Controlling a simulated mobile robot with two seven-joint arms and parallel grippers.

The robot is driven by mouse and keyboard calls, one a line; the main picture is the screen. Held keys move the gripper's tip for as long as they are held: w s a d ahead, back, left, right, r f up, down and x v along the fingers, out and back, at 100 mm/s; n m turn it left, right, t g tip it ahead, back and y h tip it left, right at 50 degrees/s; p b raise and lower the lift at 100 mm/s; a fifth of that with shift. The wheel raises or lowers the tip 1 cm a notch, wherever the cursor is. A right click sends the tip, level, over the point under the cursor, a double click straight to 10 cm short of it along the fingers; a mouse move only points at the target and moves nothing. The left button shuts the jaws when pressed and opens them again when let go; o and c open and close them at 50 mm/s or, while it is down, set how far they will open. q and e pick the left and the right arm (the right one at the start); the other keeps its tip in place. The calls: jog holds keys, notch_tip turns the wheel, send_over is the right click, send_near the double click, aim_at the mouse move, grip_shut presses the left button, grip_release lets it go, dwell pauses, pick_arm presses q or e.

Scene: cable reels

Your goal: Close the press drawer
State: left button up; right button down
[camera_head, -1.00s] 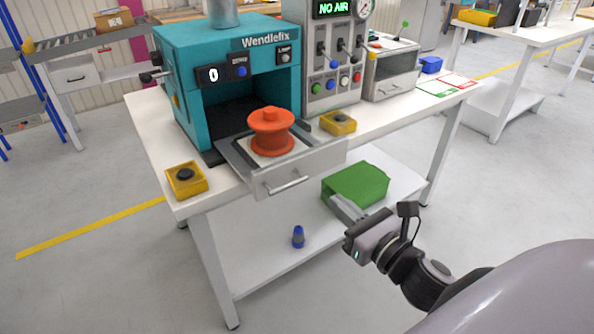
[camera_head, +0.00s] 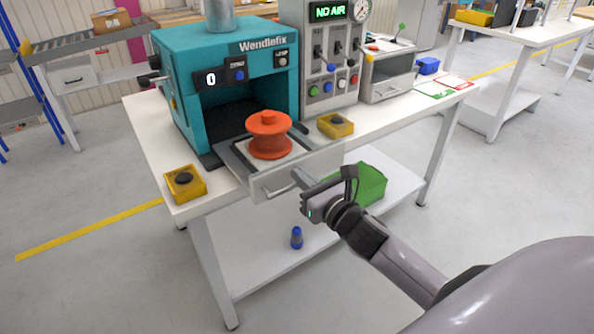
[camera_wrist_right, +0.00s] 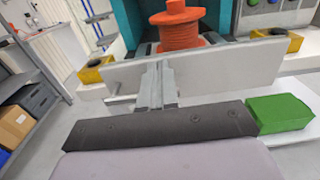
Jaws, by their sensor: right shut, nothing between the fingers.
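The press drawer (camera_head: 318,165) is pulled out of the teal press (camera_head: 180,75) and extends over the table's front edge. An orange cable reel (camera_head: 268,136) stands upright in it; the reel also shows in the right wrist view (camera_wrist_right: 180,28). My right gripper (camera_head: 299,178) is shut and empty at the drawer front, by the handle (camera_head: 277,189). In the right wrist view its fingers (camera_wrist_right: 157,66) point at the drawer's front panel (camera_wrist_right: 215,72), with the handle beside them. I cannot tell whether they touch the panel. My left gripper is not in view.
Yellow button boxes (camera_head: 185,183) (camera_head: 336,125) stand on the table on both sides of the drawer. A control panel reading NO AIR (camera_head: 328,60) stands right of the press. A green box (camera_head: 370,185) and a blue bottle (camera_head: 296,238) are on the lower shelf.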

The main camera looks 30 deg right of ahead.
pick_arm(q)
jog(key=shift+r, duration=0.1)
pick_arm(e)
jog(key=shift+w+a, duration=0.1)
jog(key=shift+w, duration=0.95)
jog(key=shift+w, duration=0.1)
